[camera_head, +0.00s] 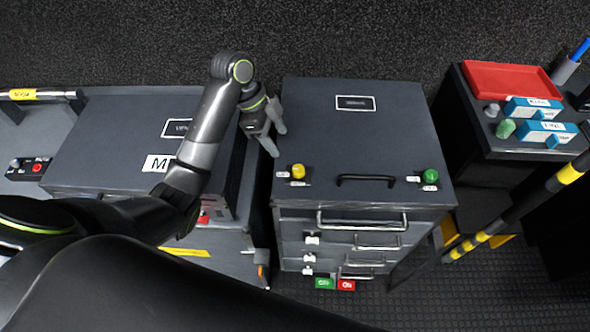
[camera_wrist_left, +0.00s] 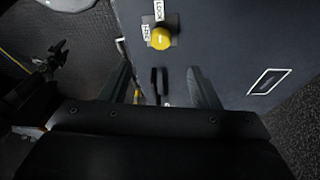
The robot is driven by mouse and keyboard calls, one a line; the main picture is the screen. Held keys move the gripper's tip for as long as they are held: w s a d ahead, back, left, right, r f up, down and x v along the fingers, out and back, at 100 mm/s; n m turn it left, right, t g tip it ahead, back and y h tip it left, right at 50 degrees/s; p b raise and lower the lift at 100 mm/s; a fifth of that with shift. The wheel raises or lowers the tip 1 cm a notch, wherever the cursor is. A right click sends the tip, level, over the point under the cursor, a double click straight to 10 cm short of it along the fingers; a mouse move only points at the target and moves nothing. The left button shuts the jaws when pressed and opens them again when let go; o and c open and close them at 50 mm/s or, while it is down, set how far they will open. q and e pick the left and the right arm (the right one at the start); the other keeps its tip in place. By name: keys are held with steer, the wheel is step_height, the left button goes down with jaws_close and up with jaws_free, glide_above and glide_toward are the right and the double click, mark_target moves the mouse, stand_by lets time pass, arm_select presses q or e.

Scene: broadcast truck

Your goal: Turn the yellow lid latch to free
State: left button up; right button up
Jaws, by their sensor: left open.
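The yellow lid latch (camera_head: 298,171) is a small knob near the front left corner of the grey cabinet's lid (camera_head: 325,125), with small white labels beside it. It also shows in the left wrist view (camera_wrist_left: 160,38), above the fingers, between labels that seem to read LOCK and FREE. A green latch (camera_head: 431,176) sits at the lid's front right, and a black handle (camera_head: 366,179) lies between the two. My left gripper (camera_head: 278,141) is open and empty, up and left of the yellow latch and apart from it.
Left stands another grey case (camera_head: 110,140) with labels, under my left arm. Drawers with metal handles (camera_head: 360,222) are on the cabinet's front. At right, a black stand (camera_head: 460,125) holds a red tray (camera_head: 510,80) and blue boxes, near a yellow-black bar (camera_head: 500,222). The lid's middle is clear.

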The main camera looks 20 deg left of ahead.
arm_select(q)
steer(key=b, duration=0.1)
glide_toward(297, 169)
steer(key=f, duration=0.1)
steer(key=x, duration=0.7)
steer(key=shift+w+d+r+p, duration=0.1)
steer(key=shift+d+p, duration=0.05)
steer(key=shift+p, duration=0.25)
steer(key=shift+d+f, duration=0.15)
steer(key=shift+f, duration=0.3)
arm_select(e)
steer(key=shift+w+f, duration=0.5)
steer(key=shift+w, duration=0.3)
